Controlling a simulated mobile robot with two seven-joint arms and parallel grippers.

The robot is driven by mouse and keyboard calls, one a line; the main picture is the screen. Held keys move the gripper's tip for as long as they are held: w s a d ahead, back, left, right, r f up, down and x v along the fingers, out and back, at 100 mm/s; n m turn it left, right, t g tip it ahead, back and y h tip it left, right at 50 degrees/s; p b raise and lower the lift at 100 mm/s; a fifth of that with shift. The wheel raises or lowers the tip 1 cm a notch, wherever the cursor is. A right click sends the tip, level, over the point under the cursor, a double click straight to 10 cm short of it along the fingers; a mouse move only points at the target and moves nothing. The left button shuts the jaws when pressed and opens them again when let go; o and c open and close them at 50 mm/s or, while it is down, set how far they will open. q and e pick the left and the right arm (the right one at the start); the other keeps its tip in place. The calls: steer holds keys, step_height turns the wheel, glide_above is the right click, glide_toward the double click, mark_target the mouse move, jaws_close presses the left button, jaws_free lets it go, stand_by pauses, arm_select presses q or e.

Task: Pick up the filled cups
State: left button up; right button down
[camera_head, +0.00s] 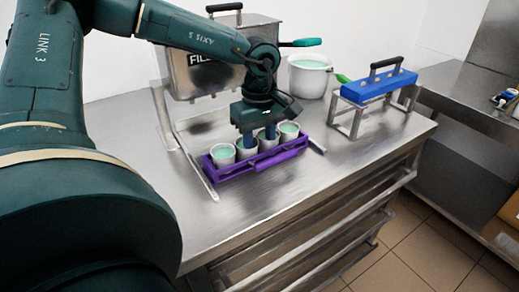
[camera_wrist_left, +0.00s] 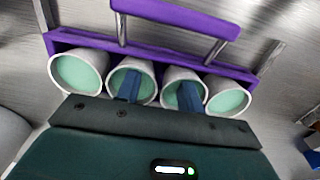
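A purple carrier (camera_head: 262,174) with a long handle bar (camera_wrist_left: 180,18) stands on the steel table and holds a row of several white cups. The cups hold pale green filling. The outer cups show clearly, one at the left end (camera_head: 223,155) and one at the right end (camera_head: 289,132). My left gripper (camera_head: 259,143) points down over the row. Its two blue fingers (camera_wrist_left: 160,92) are apart, one over or in each middle cup (camera_wrist_left: 132,80); the depth of the tips is hard to tell. My right gripper is in neither view.
A steel batch freezer (camera_head: 205,75) stands behind the carrier. A white bucket (camera_head: 309,78) with green contents stands at the back. A blue block with a black handle (camera_head: 378,86) sits on a metal stand to the right. The table front (camera_head: 330,165) is clear.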

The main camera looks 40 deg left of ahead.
arm_select(q)
steer(key=shift+f, duration=0.3)
steer(key=shift+c, duration=0.5)
jaws_close()
steer(key=shift+r, duration=0.1)
